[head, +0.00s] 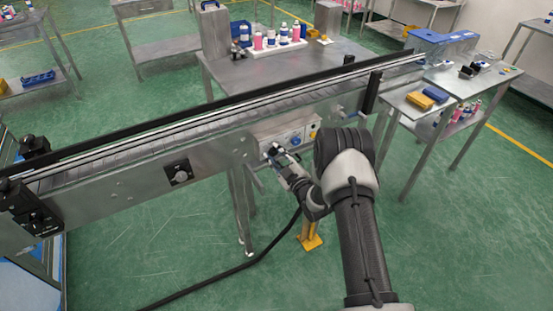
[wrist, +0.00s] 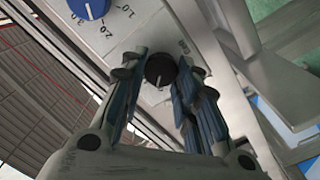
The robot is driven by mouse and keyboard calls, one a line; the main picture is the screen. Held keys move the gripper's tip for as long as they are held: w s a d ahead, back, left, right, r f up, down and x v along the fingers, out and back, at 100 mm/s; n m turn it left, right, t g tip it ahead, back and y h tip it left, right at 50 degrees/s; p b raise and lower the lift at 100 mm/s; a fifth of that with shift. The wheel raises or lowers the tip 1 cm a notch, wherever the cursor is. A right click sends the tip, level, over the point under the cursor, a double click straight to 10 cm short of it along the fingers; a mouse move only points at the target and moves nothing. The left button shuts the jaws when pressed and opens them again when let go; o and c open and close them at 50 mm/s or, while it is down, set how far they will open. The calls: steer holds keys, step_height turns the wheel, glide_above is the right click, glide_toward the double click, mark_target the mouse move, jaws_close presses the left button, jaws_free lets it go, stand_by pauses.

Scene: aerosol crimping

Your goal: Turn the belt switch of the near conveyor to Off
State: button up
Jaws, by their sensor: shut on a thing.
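The near conveyor (head: 130,160) runs diagonally across the head view. A pale control box (head: 286,133) is mounted on its side, with a blue dial. In the wrist view the blue dial (wrist: 88,7) has a printed number scale on the panel (wrist: 125,30). A smaller round black switch knob (wrist: 160,69) with a pale pointer line sits beside it, between my fingers. My gripper (head: 273,152) is at the box's lower left in the head view. Its fingers (wrist: 162,80) are shut on the black knob's sides. The lettering by the knob is too small to read surely.
Another black knob (head: 180,174) is on a plate on the conveyor's side, left of the box. A steel table (head: 290,72) with bottles stands behind the conveyor. A side table (head: 400,98) with yellow and blue blocks stands right.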

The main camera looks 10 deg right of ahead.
steer(key=shift+n+b, duration=0.55)
steer(key=shift+n, duration=0.45)
steer(key=o, duration=1.1)
steer(key=shift+c, duration=0.2)
steer(key=shift+s, duration=0.1)
steer(key=v, duration=1.2)
steer(key=shift+r, duration=0.1)
